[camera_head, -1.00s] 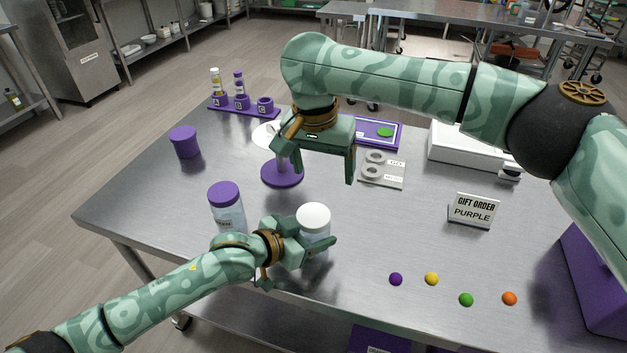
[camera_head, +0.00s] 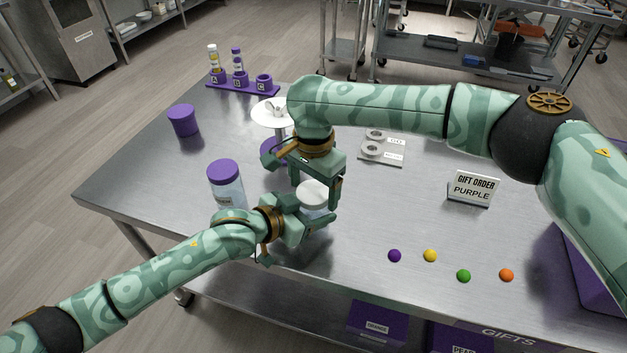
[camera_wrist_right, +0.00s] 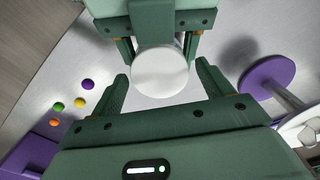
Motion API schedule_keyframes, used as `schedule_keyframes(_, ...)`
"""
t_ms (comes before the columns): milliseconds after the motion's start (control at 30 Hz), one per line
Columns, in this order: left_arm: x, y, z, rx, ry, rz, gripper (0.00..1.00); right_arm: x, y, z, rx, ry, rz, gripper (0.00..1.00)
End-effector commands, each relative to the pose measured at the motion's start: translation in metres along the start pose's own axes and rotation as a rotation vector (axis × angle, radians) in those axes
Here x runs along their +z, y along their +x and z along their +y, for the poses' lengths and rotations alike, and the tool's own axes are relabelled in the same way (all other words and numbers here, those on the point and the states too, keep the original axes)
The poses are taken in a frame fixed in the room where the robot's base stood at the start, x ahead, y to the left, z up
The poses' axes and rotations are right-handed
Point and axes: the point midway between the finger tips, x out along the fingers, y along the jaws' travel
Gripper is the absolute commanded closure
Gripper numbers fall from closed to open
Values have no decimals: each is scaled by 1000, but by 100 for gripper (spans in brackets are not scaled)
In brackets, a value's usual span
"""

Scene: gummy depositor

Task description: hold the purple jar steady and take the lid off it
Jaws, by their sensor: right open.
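A clear jar with a white lid (camera_head: 312,196) stands near the table's front edge. The lid is on and fills the middle of the right wrist view (camera_wrist_right: 160,71). My left gripper (camera_head: 311,224) is around the jar's body below the lid, one finger on each side, and appears shut on it. My right gripper (camera_head: 319,190) is open above the jar, pointing down. In the right wrist view its fingertips (camera_wrist_right: 161,82) are on either side of the lid, with gaps. A second jar with a purple lid (camera_head: 223,172) stands to the left. The white-lidded jar's body is mostly hidden.
A purple tub (camera_head: 184,120) and a rack of vials (camera_head: 240,87) stand at the back left. A white-topped purple stand (camera_head: 270,112) is behind my right gripper. Several coloured balls (camera_head: 430,256) and a gift order sign (camera_head: 473,190) are on the right.

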Motion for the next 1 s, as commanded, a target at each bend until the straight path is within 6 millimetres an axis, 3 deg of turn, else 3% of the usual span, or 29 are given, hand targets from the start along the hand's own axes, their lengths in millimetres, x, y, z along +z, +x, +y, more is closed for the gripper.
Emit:
schedule_keyframes(67,0,0,0,0,0,0,100,0,0,0,0,0,0,26)
schedule_keyframes(200,0,0,0,0,0,0,100,0,0,0,0,-1,0,65)
schedule_keyframes(233,0,0,0,0,0,0,100,0,0,0,0,-1,0,66)
schedule_keyframes(367,0,0,0,0,0,0,100,0,0,0,0,-52,-2,66)
schedule_keyframes(633,0,0,0,0,0,0,100,0,0,0,0,-537,-4,66)
schedule_keyframes(967,0,0,0,0,0,0,100,0,0,0,1,-596,-2,66)
schedule_keyframes(1000,0,0,0,0,0,0,100,0,0,0,1,-596,-2,28)
